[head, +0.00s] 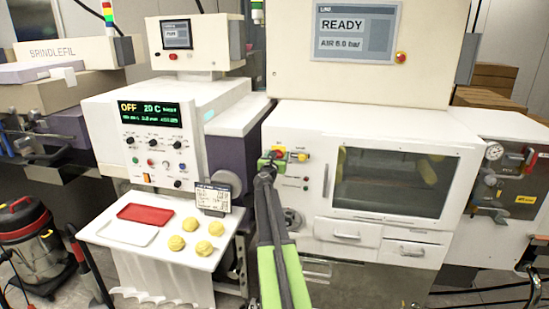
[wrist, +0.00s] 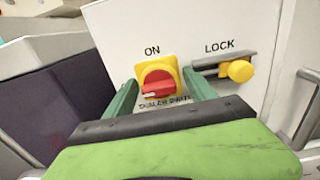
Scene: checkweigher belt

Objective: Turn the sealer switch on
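The sealer switch (wrist: 158,83) is a red rotary knob on a yellow plate, with ON printed above it. Its red handle lies roughly sideways, with a white mark at its left end. The label below it is partly hidden. In the head view the switch (head: 279,153) is on the white machine front, just beyond my gripper (head: 268,163). In the wrist view my gripper (wrist: 161,92) is open, with one green finger on each side of the switch. I cannot tell whether the fingers touch it.
A yellow lock knob (wrist: 237,70) on a grey slide, labelled LOCK, sits close to the right of the switch. A windowed door (head: 395,180) is further right. A white tray table (head: 150,238) with several yellow pieces stands at the left.

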